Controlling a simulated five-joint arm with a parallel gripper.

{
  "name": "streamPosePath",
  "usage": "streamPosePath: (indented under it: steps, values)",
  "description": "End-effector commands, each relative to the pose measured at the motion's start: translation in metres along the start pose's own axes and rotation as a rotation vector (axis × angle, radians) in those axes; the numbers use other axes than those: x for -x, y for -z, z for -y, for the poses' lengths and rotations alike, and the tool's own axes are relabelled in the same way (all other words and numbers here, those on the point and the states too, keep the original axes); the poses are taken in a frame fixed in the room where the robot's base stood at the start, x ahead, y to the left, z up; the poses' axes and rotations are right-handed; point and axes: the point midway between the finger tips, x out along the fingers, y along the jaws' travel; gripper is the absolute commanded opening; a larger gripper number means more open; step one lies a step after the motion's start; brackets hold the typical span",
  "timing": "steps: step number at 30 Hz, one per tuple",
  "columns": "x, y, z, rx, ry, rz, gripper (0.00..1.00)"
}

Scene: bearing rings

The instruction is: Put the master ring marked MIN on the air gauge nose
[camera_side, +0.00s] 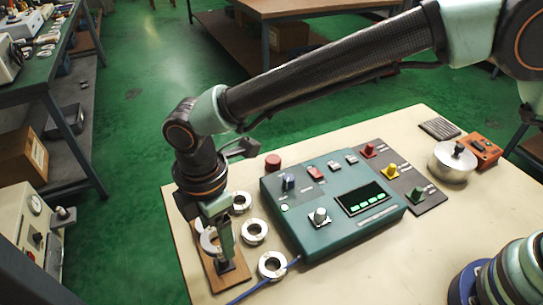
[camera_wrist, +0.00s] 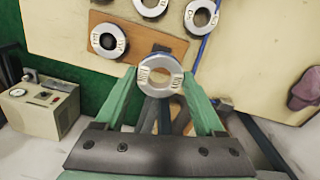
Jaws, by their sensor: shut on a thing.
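A steel ring (camera_wrist: 160,75) sits between my gripper's (camera_wrist: 160,82) green fingertips, shut on its sides. Its engraved letters are upside down in the wrist view and look like MIN. In the side view, the held ring (camera_side: 208,241) is partly hidden by my gripper (camera_side: 220,235), over the wooden board (camera_side: 225,283). A dark square block (camera_side: 232,267) stands on the board near a fingertip; the wrist view shows a dark patch behind the held ring. I cannot make out the gauge nose clearly.
Loose rings lie beside the board: one far (camera_side: 240,203), one middle (camera_side: 254,231), one near (camera_side: 272,265) by a blue hose (camera_side: 262,284). A green gauge box (camera_side: 325,200) with knobs stands to their right. The table's left edge is close to the board.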

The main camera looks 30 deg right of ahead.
Motion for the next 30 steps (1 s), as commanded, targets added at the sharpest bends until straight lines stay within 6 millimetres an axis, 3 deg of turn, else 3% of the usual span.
streamPosePath:
  steps: [1,6,15,22,30]
  values:
    - [0.018,0.001,-0.001,0.0,-0.007,-0.006,0.0]
    - [0.064,0.001,-0.001,0.0,-0.006,-0.005,0.0]
    - [0.115,0.001,-0.001,0.0,-0.003,-0.002,0.0]
    - [0.118,-0.017,-0.002,-0.003,0.0,0.0,0.0]
    - [0.088,-0.088,0.003,-0.007,0.002,0.001,0.0]
